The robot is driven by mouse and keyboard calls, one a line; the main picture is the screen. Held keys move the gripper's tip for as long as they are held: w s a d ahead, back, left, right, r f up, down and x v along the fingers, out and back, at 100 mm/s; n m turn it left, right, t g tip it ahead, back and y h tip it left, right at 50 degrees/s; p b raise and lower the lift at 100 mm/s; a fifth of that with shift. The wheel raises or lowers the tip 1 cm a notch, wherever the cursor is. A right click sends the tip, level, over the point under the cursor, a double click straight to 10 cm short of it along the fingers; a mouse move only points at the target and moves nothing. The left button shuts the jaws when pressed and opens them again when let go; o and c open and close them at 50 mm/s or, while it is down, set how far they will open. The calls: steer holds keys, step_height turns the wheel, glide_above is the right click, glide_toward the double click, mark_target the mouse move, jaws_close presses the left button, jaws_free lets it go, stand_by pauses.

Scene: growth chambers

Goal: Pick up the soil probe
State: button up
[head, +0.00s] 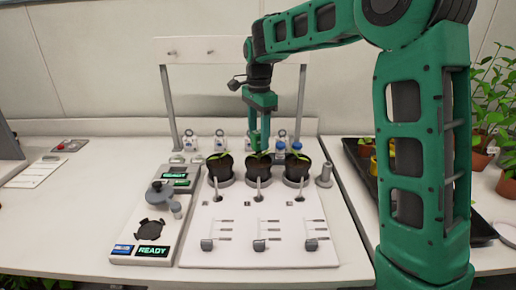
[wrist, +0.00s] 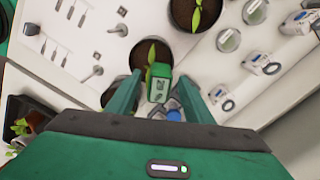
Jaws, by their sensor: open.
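The soil probe seems to be the small green block with a grey display (wrist: 159,84) in the wrist view. Its head sits between the two fingers of my gripper (wrist: 158,92), at the edge of a dark pot with a seedling. Gaps show on both sides of it, so the fingers are open around it and not shut on it. In the head view my gripper (head: 259,143) points down over the middle pot (head: 258,166). The probe cannot be told apart from the green fingers there, and its lower end is hidden.
Dark pots with seedlings flank the middle one, at left (head: 219,169) and right (head: 297,169). Small bottles (head: 221,142) stand behind them under a white rack panel (head: 208,50). A grey station (head: 151,229) is at left. A tray of plants (head: 362,160) lies right.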

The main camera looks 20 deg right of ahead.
steer(key=shift+f, duration=0.4)
steer(key=shift+c, duration=0.4)
jaws_close()
steer(key=shift+r, duration=0.1)
